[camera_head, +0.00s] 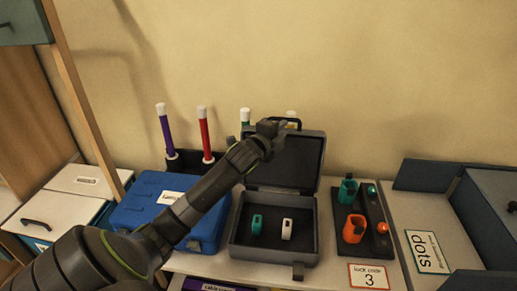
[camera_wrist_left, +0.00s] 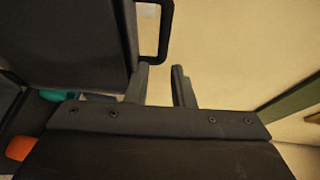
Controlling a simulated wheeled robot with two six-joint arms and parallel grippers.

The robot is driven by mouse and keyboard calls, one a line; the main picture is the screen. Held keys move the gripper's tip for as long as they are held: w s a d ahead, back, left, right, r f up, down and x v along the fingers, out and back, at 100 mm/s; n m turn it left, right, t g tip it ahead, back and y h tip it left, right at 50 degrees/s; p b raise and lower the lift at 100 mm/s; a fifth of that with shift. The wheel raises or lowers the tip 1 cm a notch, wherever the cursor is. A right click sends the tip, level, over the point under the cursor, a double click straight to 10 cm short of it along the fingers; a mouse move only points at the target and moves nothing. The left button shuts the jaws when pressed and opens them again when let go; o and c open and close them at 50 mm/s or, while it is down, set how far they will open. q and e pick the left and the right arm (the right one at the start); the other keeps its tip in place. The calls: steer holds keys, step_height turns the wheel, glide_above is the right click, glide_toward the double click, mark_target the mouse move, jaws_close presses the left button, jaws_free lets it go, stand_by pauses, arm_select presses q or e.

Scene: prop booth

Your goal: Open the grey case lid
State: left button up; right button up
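The grey case (camera_head: 274,258) stands on the table with its lid (camera_head: 303,160) raised, leaning back near upright. A teal piece (camera_head: 257,224) and a white piece (camera_head: 288,229) lie inside it. A black handle (camera_head: 292,121) sits on the lid's top edge. My left gripper (camera_head: 270,126) is by the lid's upper left corner. In the left wrist view its fingers (camera_wrist_left: 164,88) are apart, with only wall visible between them. There the lid (camera_wrist_left: 65,45) fills the upper left, and the handle loop (camera_wrist_left: 166,32) is just beyond the fingers. My right gripper is out of view.
A blue case (camera_head: 150,205) stands left of the grey case, partly behind my left arm. A dark rack (camera_head: 376,222) with orange and teal pieces stands to the right, beside a "dots" sign (camera_head: 427,251). Purple and red tubes (camera_head: 204,135) stand behind. A wall closes the back.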

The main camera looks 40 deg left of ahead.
arm_select(q)
steer(key=s+d+r+b, duration=0.1)
steer(key=s+b, duration=0.1)
steer(key=s, duration=1.1)
steer(key=shift+s+d+r, duration=0.2)
steer(key=shift+s+d, duration=0.05)
steer(key=shift+s, duration=0.05)
